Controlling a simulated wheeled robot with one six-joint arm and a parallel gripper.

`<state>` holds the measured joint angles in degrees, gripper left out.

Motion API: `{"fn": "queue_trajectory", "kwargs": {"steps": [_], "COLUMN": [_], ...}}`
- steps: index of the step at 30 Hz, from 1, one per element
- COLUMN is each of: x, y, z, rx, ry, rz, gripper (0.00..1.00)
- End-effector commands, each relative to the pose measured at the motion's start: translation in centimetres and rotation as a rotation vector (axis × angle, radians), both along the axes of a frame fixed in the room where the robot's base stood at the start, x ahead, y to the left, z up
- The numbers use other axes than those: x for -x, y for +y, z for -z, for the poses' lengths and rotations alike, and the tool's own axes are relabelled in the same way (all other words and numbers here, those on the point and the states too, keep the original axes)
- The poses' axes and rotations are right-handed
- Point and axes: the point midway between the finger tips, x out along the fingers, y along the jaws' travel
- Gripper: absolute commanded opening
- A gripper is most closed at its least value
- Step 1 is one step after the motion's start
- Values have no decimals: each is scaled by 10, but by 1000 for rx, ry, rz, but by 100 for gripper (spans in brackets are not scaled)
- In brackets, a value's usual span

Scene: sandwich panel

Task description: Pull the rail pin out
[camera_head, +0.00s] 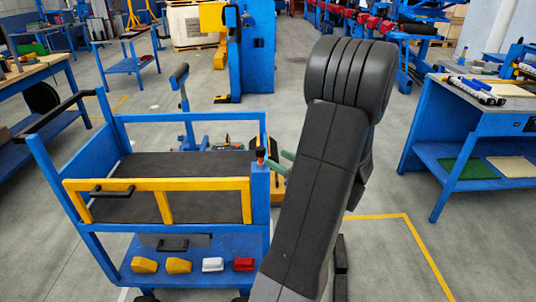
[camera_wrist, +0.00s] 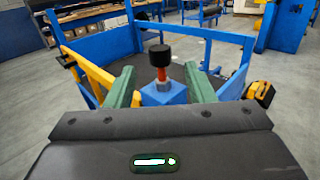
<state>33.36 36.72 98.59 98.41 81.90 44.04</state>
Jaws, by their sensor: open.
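The rail pin, with a black knob (camera_wrist: 160,55) and a red shank, stands upright in the top of the blue corner post (camera_wrist: 163,94) of the cart. In the head view the pin (camera_head: 260,154) shows at the post's top, at the right end of the yellow rail (camera_head: 160,185). My gripper (camera_wrist: 161,72) is open, its green fingers on either side of the pin with a gap on both sides. In the head view its green fingers (camera_head: 284,160) show just right of the pin, and my arm hides the rest.
The blue cart has a dark upper deck (camera_head: 180,165) and a lower shelf (camera_head: 190,245) with yellow, white and red blocks. A blue workbench (camera_head: 470,125) stands at right. Open floor lies between them, partly hidden by my arm.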

Motion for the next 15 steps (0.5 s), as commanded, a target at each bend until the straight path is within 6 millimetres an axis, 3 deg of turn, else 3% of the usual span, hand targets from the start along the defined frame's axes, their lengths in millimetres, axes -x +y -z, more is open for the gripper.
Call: {"fn": "queue_trajectory", "kwargs": {"steps": [6, 15], "x": [25, 37], "y": [-27, -37], "z": [0, 0], "rx": [1, -1], "ry": [-1, -1], "rz": [3, 0], "gripper": [49, 49]}}
